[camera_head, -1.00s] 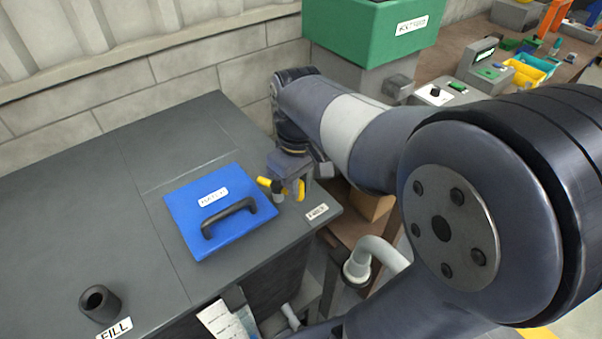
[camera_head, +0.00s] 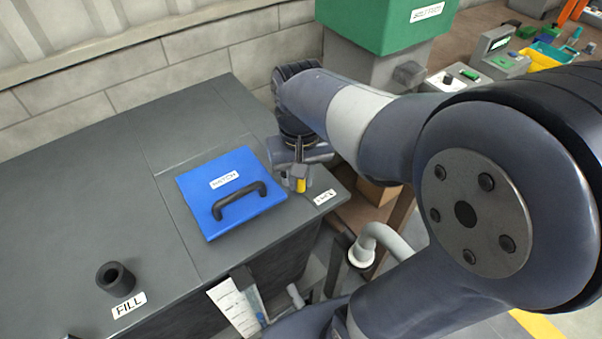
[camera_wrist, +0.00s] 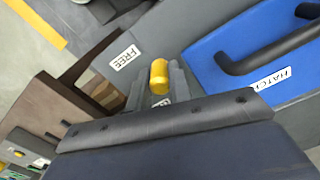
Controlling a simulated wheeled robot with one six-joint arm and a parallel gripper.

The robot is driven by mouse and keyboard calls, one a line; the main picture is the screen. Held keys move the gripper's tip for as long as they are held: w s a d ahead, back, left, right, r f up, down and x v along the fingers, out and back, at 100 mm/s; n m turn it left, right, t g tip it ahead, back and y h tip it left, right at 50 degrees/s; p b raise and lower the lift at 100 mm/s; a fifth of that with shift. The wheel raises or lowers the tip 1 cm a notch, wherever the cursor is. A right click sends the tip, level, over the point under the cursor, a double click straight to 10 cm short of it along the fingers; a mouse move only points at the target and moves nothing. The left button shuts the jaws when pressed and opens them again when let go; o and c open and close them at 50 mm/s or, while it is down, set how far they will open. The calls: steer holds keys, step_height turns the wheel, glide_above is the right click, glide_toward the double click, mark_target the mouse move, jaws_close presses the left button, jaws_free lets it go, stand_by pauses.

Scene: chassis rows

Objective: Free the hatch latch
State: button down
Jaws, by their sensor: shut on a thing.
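The blue hatch (camera_head: 232,190) lies closed and flat on the grey bench top, with a black handle (camera_head: 239,200) and a HATCH label. The yellow latch (camera_head: 301,186) is at the hatch's right edge, mostly hidden by my gripper (camera_head: 294,179). My gripper is shut on the latch from above. In the wrist view the rounded yellow end of the latch (camera_wrist: 159,74) shows between the fingers, beside the FREE label (camera_wrist: 126,58). The hatch (camera_wrist: 245,50) is to its right there. Whether the latch still overlaps the hatch edge is hard to tell.
A black tube (camera_head: 115,278) with a FILL label stands on the bench (camera_head: 90,200) at lower left. A green box (camera_head: 385,30) stands behind my arm. A pale bent pipe (camera_head: 375,240) is at the bench's right side.

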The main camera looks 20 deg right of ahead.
steer(key=c, duration=1.3)
jaws_free()
step_height(320, 180, up, 11)
steer(key=shift+p, duration=0.3)
